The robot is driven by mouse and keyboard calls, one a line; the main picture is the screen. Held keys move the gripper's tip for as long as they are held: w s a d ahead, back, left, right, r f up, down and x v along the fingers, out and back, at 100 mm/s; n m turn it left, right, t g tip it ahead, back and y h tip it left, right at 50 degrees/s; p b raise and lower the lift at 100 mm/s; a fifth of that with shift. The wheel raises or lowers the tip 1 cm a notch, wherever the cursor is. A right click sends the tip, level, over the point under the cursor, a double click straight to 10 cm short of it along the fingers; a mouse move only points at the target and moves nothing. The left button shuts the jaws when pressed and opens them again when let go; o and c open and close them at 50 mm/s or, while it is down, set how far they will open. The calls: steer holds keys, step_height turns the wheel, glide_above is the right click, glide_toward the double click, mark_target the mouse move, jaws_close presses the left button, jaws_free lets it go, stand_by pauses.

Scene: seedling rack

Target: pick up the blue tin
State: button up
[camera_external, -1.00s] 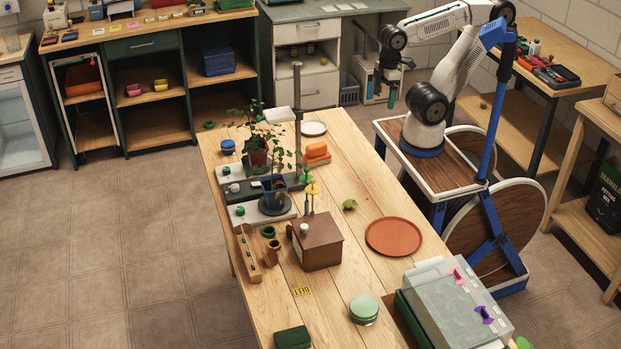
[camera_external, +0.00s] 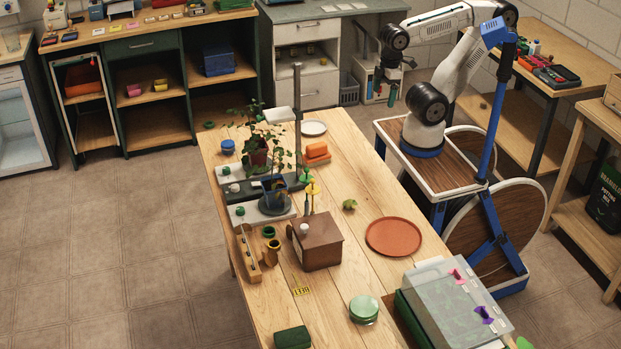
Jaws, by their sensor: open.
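The blue tin (camera_external: 228,147) is small and round and stands upright at the far left of the long wooden table (camera_external: 356,193), left of the leafy potted plants. My gripper (camera_external: 389,92) hangs pointing down beyond the table's far right side, in front of the white cabinet area. It is well apart from the tin, to its right, open and empty. The fingertips are small in this view.
Leafy plants (camera_external: 280,160), a post (camera_external: 298,120) and an orange block (camera_external: 317,150) stand between my gripper and the tin. A white plate (camera_external: 313,128) lies near the far edge. A brown box (camera_external: 317,243) and terracotta saucer (camera_external: 393,237) are nearer.

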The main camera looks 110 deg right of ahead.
steer(key=shift+c, duration=0.3)
steer(key=c, duration=0.3)
